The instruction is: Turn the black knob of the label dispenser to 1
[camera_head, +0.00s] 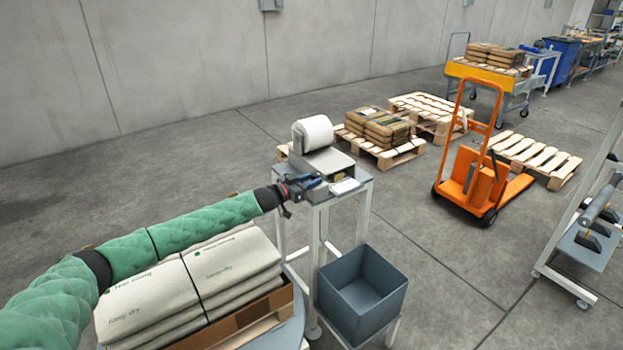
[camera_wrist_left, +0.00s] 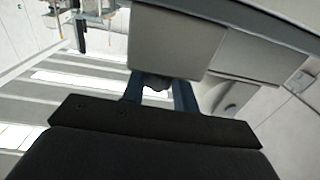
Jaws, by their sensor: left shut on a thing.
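The label dispenser (camera_head: 328,163) is a grey box with a white roll (camera_head: 314,132) on top, standing on a small grey stand. My left gripper (camera_head: 314,182) reaches in from the left to the near side of the dispenser. In the left wrist view the two blue fingers of the gripper (camera_wrist_left: 157,92) point at the dispenser's light grey body (camera_wrist_left: 172,42). They are shut on the black knob (camera_wrist_left: 156,82), of which only a small dark part shows between them. The number it points to cannot be read. My right gripper is not in view.
A white label sheet (camera_head: 345,186) lies at the stand's front edge. Below are a blue-grey bin (camera_head: 362,297) and, at left, stacked white sacks (camera_head: 225,262). Pallets (camera_head: 395,155) and an orange pallet truck (camera_head: 470,178) stand behind on open floor.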

